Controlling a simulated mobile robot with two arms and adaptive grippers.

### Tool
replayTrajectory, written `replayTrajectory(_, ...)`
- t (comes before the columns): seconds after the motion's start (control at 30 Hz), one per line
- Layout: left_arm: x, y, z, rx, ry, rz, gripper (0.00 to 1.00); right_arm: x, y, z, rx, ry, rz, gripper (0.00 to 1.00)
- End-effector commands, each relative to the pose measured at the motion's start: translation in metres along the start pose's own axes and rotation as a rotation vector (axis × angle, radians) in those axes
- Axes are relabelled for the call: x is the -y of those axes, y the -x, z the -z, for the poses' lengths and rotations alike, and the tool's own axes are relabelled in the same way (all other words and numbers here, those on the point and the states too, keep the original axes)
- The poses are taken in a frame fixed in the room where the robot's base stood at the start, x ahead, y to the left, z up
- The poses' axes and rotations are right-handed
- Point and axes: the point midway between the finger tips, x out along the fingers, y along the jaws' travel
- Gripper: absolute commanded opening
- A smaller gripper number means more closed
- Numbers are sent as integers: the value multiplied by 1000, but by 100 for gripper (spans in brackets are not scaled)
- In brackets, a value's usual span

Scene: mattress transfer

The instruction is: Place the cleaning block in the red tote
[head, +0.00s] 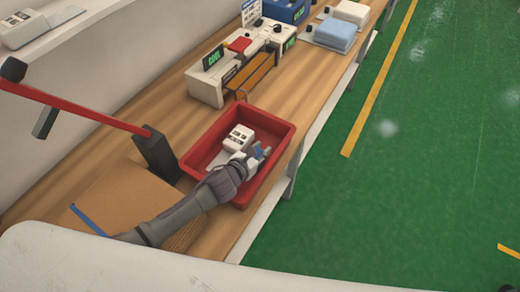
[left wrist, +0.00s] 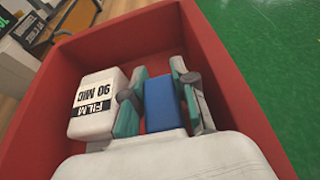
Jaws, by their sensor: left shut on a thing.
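The red tote (head: 194,150) stands on the wooden bench in the head view, and its red walls (left wrist: 235,75) surround the gripper in the left wrist view. My left gripper (head: 259,153) reaches down into the tote near its right side. In the left wrist view the left gripper (left wrist: 165,90) is shut on a blue block (left wrist: 160,104), which I take to be the cleaning block. My right gripper is out of view.
A labelled machine (head: 208,88) stands on the bench behind the tote. Blue and white stacks (head: 335,34) lie farther back. A red bar on a dark post (head: 156,152) stands left of the tote, beside a cardboard sheet (head: 125,200). Green floor lies right of the bench edge.

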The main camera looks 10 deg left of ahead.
Motion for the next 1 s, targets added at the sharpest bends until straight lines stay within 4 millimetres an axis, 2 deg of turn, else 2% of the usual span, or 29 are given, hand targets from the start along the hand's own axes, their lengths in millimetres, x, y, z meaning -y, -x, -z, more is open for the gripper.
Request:
replayTrajectory(0.1,0,-1,2,0,0,0,0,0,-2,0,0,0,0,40)
replayTrajectory(0.13,0,-1,3,0,0,0,29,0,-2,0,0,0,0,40)
replayTrajectory(0.2,0,-1,2,0,0,0,37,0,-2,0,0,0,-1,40)
replayTrajectory(0.57,0,2,-1,-1,0,0,37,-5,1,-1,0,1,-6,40)
replayTrajectory(0.67,-1,14,1,-2,-2,0,37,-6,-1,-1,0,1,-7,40)
replayTrajectory(1.0,0,85,2,-1,-3,1,37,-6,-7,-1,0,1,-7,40)
